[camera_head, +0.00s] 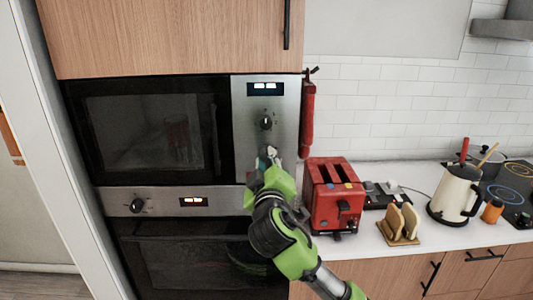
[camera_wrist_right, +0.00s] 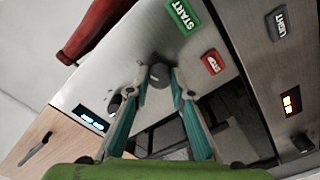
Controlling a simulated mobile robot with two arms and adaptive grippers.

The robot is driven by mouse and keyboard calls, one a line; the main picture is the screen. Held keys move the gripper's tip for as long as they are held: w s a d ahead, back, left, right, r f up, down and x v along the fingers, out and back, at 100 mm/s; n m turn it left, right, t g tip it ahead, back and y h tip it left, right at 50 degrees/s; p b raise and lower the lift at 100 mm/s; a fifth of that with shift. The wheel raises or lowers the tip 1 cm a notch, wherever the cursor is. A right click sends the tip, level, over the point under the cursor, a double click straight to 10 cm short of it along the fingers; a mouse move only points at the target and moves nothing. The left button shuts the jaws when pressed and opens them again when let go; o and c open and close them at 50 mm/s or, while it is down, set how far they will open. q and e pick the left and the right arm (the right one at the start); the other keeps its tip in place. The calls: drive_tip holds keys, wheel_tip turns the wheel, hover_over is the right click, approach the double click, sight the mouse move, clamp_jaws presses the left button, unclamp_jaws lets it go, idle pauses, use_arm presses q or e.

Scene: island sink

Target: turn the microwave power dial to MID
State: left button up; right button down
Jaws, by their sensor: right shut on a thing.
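The built-in microwave (camera_head: 150,125) has a steel control panel (camera_head: 286,110) at its right side, with a lit display on top. An upper black dial (camera_head: 266,122) shows on the panel; it also shows in the right wrist view (camera_wrist_right: 113,103), left of my fingers. My right gripper (camera_head: 268,157) is at the panel just below that dial. In the right wrist view its two teal fingers (camera_wrist_right: 160,84) are closed on a lower round dial (camera_wrist_right: 160,73). My gripper hides this lower dial in the head view. I cannot read any power marks around either dial. My left gripper is not in view.
Green START (camera_wrist_right: 183,15) and red STOP (camera_wrist_right: 211,62) buttons sit beside the held dial. An oven (camera_head: 190,205) with its own knob (camera_head: 137,205) is below. A red toaster (camera_head: 334,195) stands close right of my arm. A red object (camera_head: 307,120) hangs beside the panel.

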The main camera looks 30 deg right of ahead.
drive_tip(key=shift+n+p, duration=0.75)
drive_tip(key=shift+n, duration=0.45)
drive_tip(key=c, duration=1.8)
unclamp_jaws()
drive_tip(key=v, duration=1.2)
